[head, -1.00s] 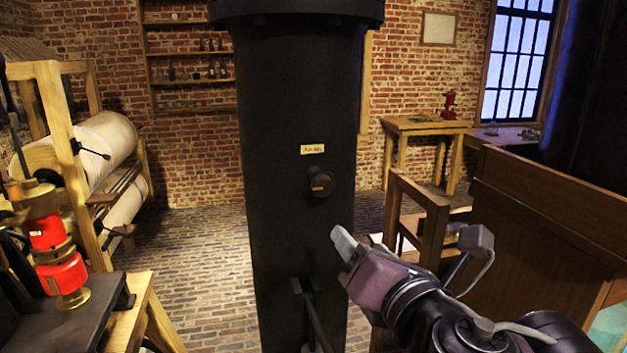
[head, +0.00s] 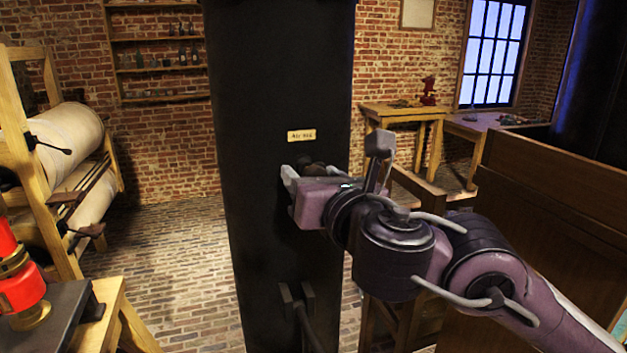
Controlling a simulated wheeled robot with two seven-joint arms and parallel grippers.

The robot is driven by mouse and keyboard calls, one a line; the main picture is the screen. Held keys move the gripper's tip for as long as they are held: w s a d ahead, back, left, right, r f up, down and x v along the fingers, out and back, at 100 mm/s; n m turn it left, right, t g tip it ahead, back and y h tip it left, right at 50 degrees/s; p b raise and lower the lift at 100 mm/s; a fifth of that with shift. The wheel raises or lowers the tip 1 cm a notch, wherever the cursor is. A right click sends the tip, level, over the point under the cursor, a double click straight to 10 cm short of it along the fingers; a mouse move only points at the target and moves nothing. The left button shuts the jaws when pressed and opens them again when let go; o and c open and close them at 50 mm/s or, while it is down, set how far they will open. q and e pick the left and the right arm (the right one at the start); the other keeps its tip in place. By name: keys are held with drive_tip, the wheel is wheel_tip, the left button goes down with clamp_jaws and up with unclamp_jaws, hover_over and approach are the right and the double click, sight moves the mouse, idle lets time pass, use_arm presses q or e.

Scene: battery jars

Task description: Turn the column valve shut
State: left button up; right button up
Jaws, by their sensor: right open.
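The black column (head: 275,90) stands upright in the middle of the head view, with a small pale label (head: 301,136) on its front. The dark round valve knob (head: 310,167) is just below the label and mostly hidden behind my right gripper. My right gripper (head: 290,178) is open at the knob, its pale fingertips pointing left. I cannot tell whether the fingers touch the knob or sit around it. My left gripper is not in view.
A wooden frame with large cloth rolls (head: 70,138) stands at the left. A red and brass device (head: 20,285) is at the lower left. A wooden panel (head: 570,195) closes off the right side. A bracket with a bar (head: 300,305) sticks out low on the column.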

drive_tip(key=shift+s+d+r, duration=0.1)
drive_tip(key=shift+s, duration=0.1)
drive_tip(key=shift+w, duration=0.1)
drive_tip(key=c, duration=1)
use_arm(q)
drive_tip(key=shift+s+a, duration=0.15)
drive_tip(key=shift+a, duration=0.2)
use_arm(e)
drive_tip(key=shift+o, duration=0.2)
